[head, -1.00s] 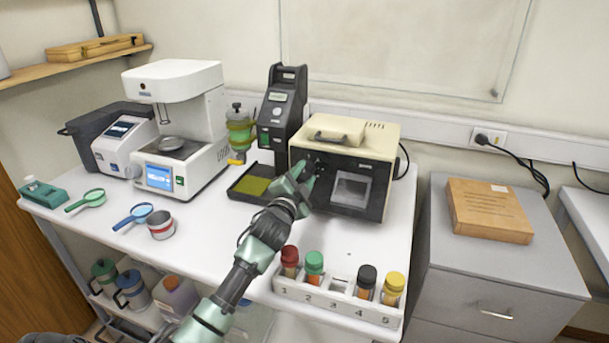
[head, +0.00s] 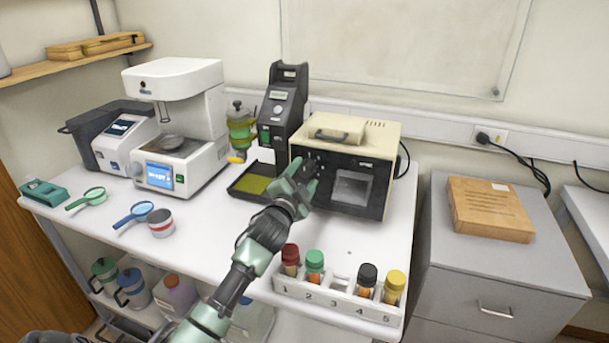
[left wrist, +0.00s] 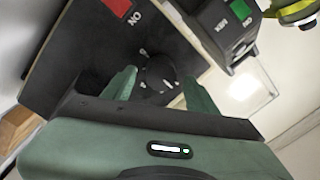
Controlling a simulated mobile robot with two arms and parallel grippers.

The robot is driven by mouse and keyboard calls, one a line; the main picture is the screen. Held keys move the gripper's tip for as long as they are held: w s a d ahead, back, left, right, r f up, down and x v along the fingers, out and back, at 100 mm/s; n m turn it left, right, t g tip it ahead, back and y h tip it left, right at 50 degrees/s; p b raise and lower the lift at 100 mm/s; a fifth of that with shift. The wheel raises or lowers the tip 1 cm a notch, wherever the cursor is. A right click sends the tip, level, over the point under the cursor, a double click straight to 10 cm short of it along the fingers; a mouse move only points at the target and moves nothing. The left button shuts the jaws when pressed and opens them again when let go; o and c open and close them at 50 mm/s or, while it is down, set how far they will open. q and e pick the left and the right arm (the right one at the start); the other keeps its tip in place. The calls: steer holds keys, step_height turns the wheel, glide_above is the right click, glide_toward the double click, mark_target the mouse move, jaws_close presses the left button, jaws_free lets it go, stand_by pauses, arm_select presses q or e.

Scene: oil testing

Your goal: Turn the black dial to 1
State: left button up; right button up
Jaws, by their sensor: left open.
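The black dial (left wrist: 160,72) is on the dark front panel of the beige-topped box (head: 361,146). White marks surround the dial in the left wrist view, but I cannot read its number. A red ON label (left wrist: 117,6) is on the same panel. My left gripper (head: 304,175) is at the left part of the box's front, its green fingers open. In the left wrist view its fingertips (left wrist: 160,78) lie on either side of the dial, with no clear contact. In the head view the gripper partly hides the dial area. My right gripper is not in view.
A black device (head: 279,105) with a drip tray stands close to the left of the box. A white rack (head: 338,304) with coloured-cap vials is at the table's front edge. A grey cabinet (head: 505,275) with a wooden box (head: 490,208) stands to the right.

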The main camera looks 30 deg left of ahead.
arm_select(q)
steer(key=b+v, duration=0.1)
steer(key=v, duration=0.5)
steer(key=shift+s, duration=0.25)
